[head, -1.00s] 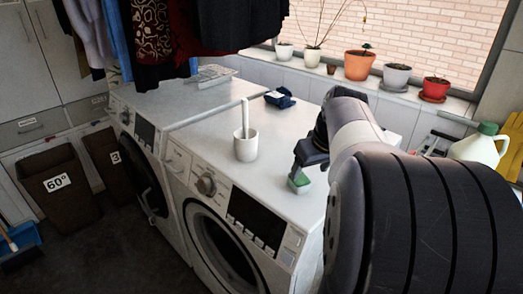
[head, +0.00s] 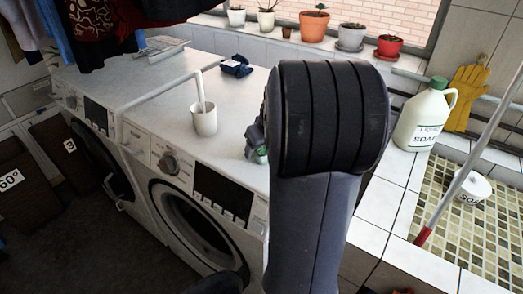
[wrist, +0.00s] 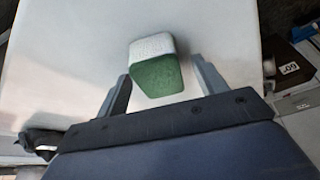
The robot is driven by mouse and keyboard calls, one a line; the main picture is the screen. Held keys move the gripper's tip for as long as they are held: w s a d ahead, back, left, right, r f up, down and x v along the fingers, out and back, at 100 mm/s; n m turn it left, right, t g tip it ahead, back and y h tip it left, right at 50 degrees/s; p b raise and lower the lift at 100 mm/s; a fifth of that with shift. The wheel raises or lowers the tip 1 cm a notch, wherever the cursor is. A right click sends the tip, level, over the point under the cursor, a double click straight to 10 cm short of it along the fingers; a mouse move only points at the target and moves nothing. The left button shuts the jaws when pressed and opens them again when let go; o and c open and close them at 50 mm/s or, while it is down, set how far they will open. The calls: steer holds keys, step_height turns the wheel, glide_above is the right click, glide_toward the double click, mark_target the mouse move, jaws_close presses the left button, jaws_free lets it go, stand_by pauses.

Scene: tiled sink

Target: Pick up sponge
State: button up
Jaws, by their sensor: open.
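The sponge (wrist: 158,78) is a small block with a green face and a whitish side. In the wrist view it sits between the two finger ends of my gripper (wrist: 161,70), with a gap visible on each side. The gripper is open and not closed on it. In the head view the sponge (head: 261,154) shows as a small green patch on the washing machine top, partly hidden by my arm. My gripper (head: 254,138) is just above it there, mostly hidden behind the arm.
A white cup (head: 203,121) with a stick stands left of the gripper on the washing machine (head: 245,95). A dark blue folded cloth (head: 236,66) lies behind. Potted plants (head: 313,27) line the sill. A soap jug (head: 424,115) and tiled sink (head: 465,215) are at the right.

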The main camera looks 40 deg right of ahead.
steer(key=shift+f, duration=0.2)
steer(key=c, duration=1.1)
steer(key=shift+r, duration=0.1)
step_height(320, 180, up, 10)
steer(key=shift+f, duration=0.1)
